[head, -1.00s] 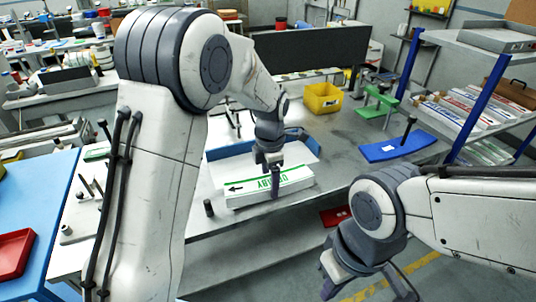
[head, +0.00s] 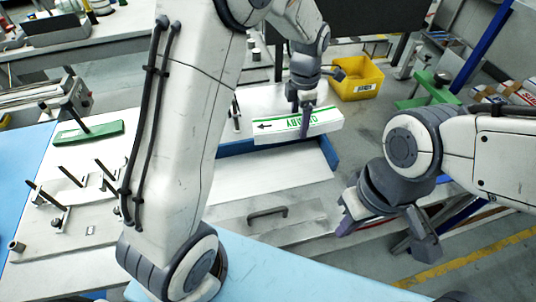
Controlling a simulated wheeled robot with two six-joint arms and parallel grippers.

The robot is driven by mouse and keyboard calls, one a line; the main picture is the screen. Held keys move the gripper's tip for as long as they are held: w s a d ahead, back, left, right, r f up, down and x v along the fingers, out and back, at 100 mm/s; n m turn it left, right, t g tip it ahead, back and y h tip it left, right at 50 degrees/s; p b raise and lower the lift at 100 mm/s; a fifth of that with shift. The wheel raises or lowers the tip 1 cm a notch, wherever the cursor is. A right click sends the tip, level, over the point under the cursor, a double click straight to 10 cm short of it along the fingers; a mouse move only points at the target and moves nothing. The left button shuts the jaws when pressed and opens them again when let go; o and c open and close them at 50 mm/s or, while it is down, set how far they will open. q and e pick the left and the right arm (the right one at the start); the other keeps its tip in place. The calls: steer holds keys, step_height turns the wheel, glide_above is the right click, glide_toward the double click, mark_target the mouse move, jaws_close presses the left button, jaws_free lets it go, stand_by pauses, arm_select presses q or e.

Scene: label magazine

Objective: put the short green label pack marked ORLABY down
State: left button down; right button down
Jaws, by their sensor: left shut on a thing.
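The short label pack (head: 268,128) is a white block with a green stripe, a black arrow and green lettering that reads upside down. My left gripper (head: 304,108) is shut on it from above, with a finger over the front face partly covering the lettering. The pack appears at the far side of a blue-edged tray (head: 323,148) with a pale floor. I cannot tell whether the pack touches anything below. My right gripper (head: 385,236) is open and empty, at the right, clear of the pack and the tray.
A yellow bin (head: 358,80) stands behind the pack to the right, with a green fixture (head: 428,90) beyond it. At the left is a white board (head: 85,230) with upright pegs and a green plate (head: 90,133).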

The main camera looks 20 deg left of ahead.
arm_select(q)
steer(key=p, duration=0.2)
glide_above(264, 173)
step_height(264, 173, down, 7)
steer(key=shift+w+r, duration=0.1)
steer(key=shift+r, duration=0.1)
steer(key=shift+f, duration=0.35)
steer(key=shift+f+p, duration=0.35)
steer(key=shift+f, duration=1.4)
jaws_free()
steer(key=shift+f, duration=0.1)
